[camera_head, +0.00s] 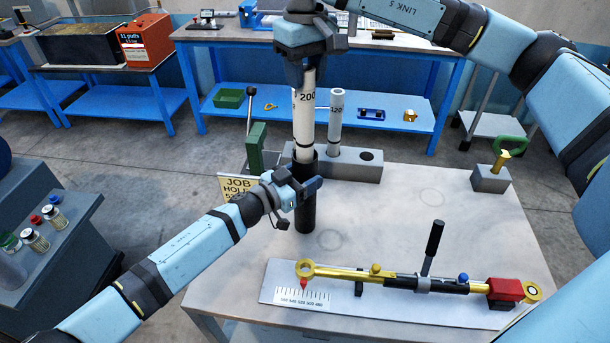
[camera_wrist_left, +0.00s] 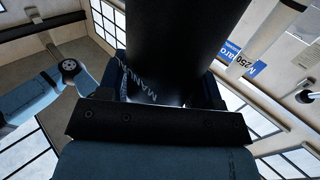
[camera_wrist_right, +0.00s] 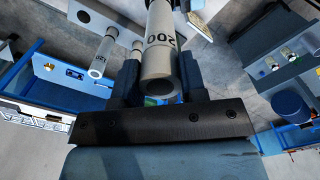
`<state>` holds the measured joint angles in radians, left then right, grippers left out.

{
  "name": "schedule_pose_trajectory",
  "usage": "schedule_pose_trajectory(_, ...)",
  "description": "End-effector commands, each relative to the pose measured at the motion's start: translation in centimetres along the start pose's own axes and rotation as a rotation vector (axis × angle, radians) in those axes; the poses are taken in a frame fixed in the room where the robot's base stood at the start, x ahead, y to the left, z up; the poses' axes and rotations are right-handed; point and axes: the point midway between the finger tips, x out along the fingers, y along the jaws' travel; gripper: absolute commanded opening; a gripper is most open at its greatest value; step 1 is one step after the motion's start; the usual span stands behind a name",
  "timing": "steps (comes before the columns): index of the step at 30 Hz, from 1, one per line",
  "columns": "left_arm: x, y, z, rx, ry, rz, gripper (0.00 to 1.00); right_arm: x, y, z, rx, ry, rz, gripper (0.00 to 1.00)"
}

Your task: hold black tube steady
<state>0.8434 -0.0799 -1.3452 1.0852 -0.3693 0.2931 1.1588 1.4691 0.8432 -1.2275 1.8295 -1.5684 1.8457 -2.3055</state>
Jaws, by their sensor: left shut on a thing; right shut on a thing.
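The black tube (camera_head: 306,213) stands upright on the white table. My left gripper (camera_head: 306,188) is shut around its upper half from the left. In the left wrist view the black tube (camera_wrist_left: 185,45) fills the space between the fingers. My right gripper (camera_head: 303,62) is above, shut on a white tube marked 200 (camera_head: 304,110). In the right wrist view the white tube (camera_wrist_right: 160,60) lies between the fingers.
Behind stands a grey block (camera_head: 355,168) with a second, thinner white tube (camera_head: 336,115) and an empty hole. A gauge plate (camera_head: 330,300) with a brass-and-black rod lies in front.

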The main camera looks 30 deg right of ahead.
Motion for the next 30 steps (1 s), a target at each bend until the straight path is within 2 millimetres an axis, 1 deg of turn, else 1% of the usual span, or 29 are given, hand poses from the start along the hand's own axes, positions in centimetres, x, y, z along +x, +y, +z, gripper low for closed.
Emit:
schedule_pose_trajectory(5, 0.0, 0.0, 0.0, 0.000, 0.000, 0.000, 0.02, -0.1, 0.0, 0.0, 0.000, 0.000, 0.000, 0.00)
schedule_pose_trajectory(6, 0.0, 0.0, 0.0, 0.000, 0.000, 0.000, 0.02, -0.1, 0.0, 0.0, 0.000, 0.000, 0.000, 0.41)
schedule_pose_trajectory(8, 0.0, 0.0, 0.0, 0.000, 0.000, 0.000, 0.02, -0.1, 0.0, 0.0, 0.000, 0.000, 0.000, 0.55)
schedule_pose_trajectory(9, 0.0, 0.0, 0.0, 0.000, 0.000, 0.000, 0.02, -0.1, 0.0, 0.0, 0.000, 0.000, 0.000, 0.64)
schedule_pose_trajectory(10, 0.0, 0.0, 0.0, 0.000, 0.000, 0.000, 0.02, -0.1, 0.0, 0.0, 0.000, 0.000, 0.000, 0.68)
schedule_pose_trajectory(17, 0.0, 0.0, 0.0, 0.000, 0.000, 0.000, 0.02, 0.0, 0.0, 0.0, 0.000, 0.000, 0.000, 0.68)
schedule_pose_trajectory(20, 0.0, 0.0, 0.0, 0.000, 0.000, 0.000, 0.02, -0.4, 0.0, 0.0, 0.000, 0.001, 0.000, 0.68)
schedule_pose_trajectory(23, 0.0, 0.0, 0.0, 0.000, 0.000, 0.000, 0.02, -1.5, -0.1, 0.0, -0.001, 0.001, 0.000, 0.68)
schedule_pose_trajectory(26, 0.0, 0.0, 0.0, 0.000, 0.000, 0.000, 0.02, -3.4, -0.1, 0.0, -0.001, 0.003, 0.000, 0.68)
schedule_pose_trajectory(30, 0.0, 0.0, 0.0, 0.000, 0.000, 0.000, 0.02, -6.6, -0.1, -0.1, 0.000, 0.004, -0.001, 0.68)
